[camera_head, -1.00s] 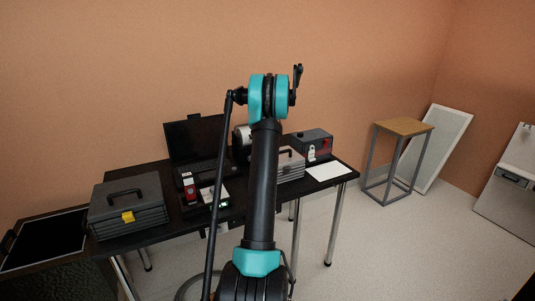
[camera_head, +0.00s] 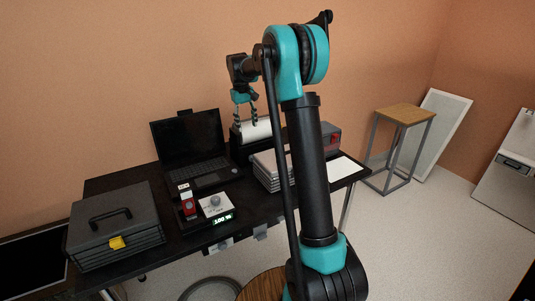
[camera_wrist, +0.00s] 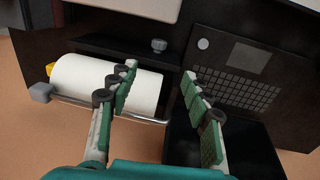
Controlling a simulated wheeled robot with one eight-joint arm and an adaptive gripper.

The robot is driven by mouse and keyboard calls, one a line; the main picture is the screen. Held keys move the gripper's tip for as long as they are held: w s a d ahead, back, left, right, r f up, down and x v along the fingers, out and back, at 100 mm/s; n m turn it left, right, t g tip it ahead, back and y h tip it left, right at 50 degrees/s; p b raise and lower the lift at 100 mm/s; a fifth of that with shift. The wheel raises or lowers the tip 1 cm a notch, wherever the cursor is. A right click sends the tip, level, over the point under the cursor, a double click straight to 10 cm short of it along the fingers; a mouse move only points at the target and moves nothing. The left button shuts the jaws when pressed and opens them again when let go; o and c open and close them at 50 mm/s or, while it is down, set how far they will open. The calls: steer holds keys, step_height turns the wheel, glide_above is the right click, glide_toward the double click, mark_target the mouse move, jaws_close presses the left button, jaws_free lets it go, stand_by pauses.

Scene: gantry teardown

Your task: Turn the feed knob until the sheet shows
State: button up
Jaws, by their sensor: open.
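A black machine (camera_head: 240,149) with a white paper roll (camera_head: 257,130) stands on the table, right of the laptop. In the wrist view the roll (camera_wrist: 80,82) lies on a metal rod at the left. A small grey knob (camera_wrist: 159,45) sits on the machine's dark face beyond the roll's end and looks like the feed knob. My gripper (camera_head: 246,122) hangs above the machine, pointing down. In the wrist view my gripper (camera_wrist: 160,78) is open and empty; one finger overlaps the roll, and I cannot tell contact. The knob lies past the fingertips. No sheet clearly shows coming from the machine.
The open laptop (camera_head: 192,140) is left of the machine. In front are a small device with a lit readout (camera_head: 222,218), a red item (camera_head: 190,206) and a grey toolbox (camera_head: 115,225). Grey stacked trays (camera_head: 270,170) and a white sheet (camera_head: 345,170) lie right.

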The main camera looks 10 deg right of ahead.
steer(key=f, duration=0.5)
steer(key=d+f, duration=0.1)
steer(key=f, duration=1.1)
steer(key=shift+w+d+f, duration=0.1)
steer(key=shift+w+d, duration=0.2)
steer(key=shift+d, duration=0.1)
steer(key=shift+c, duration=0.5)
jaws_close()
steer(key=shift+d+y, duration=0.2)
steer(key=shift+y, duration=0.4)
steer(key=shift+a+g, duration=0.1)
steer(key=shift+g, duration=0.2)
steer(key=shift+o, duration=0.5)
jaws_free()
